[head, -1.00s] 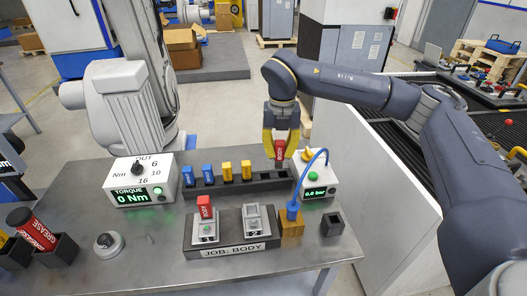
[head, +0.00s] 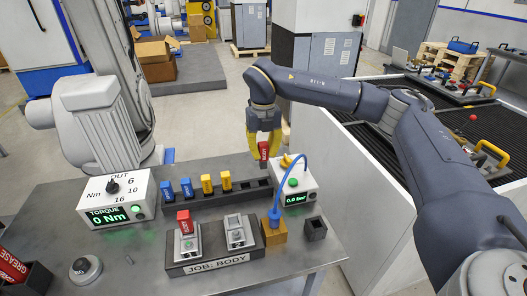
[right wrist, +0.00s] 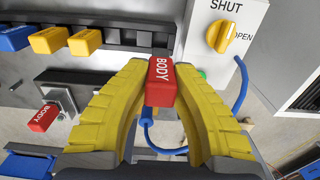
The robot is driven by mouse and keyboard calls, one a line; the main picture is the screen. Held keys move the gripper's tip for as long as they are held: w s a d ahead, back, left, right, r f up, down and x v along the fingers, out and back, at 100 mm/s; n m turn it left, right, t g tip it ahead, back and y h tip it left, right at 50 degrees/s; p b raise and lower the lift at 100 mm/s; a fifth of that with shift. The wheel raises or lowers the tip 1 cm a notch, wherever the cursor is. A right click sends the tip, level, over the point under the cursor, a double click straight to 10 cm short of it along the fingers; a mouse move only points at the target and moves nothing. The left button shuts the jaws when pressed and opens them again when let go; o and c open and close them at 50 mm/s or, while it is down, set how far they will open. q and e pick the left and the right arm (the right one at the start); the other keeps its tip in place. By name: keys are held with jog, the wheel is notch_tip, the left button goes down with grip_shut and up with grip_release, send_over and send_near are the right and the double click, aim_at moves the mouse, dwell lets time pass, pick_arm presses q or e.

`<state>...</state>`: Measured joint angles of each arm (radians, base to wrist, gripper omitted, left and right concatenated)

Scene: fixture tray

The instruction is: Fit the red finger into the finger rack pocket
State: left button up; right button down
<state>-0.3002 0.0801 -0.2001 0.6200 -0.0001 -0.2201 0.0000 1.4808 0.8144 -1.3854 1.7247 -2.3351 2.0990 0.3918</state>
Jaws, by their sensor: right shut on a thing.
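My right gripper (head: 264,143) is shut on a red finger (head: 264,151) marked BODY, held upright above the right end of the dark finger rack (head: 222,202). In the right wrist view the red finger (right wrist: 161,82) sits between the yellow jaws, in front of the rack (right wrist: 118,59). The finger is apart from the rack in the head view. Blue and yellow fingers stand in the rack's left pockets; the right end looks empty. A second red finger (head: 184,219) stands in the left fixture of the JOB: BODY block (head: 212,260). My left gripper is not in view.
A white pressure box (head: 297,196) with a yellow knob and blue hose stands close right of the rack. A torque box (head: 115,199) stands left. A brass-coloured block (head: 274,232) and a small dark open holder (head: 315,229) are in front.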

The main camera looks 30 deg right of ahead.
aim_at(264, 168)
jog(key=shift+f, duration=2.75)
jog(key=shift+f, duration=1.85)
jog(key=c, duration=1.1)
grip_release()
jog(key=shift+c, duration=0.2)
notch_tip(264, 168, up, 12)
jog(key=shift+f, duration=0.1)
jog(key=shift+a, duration=0.1)
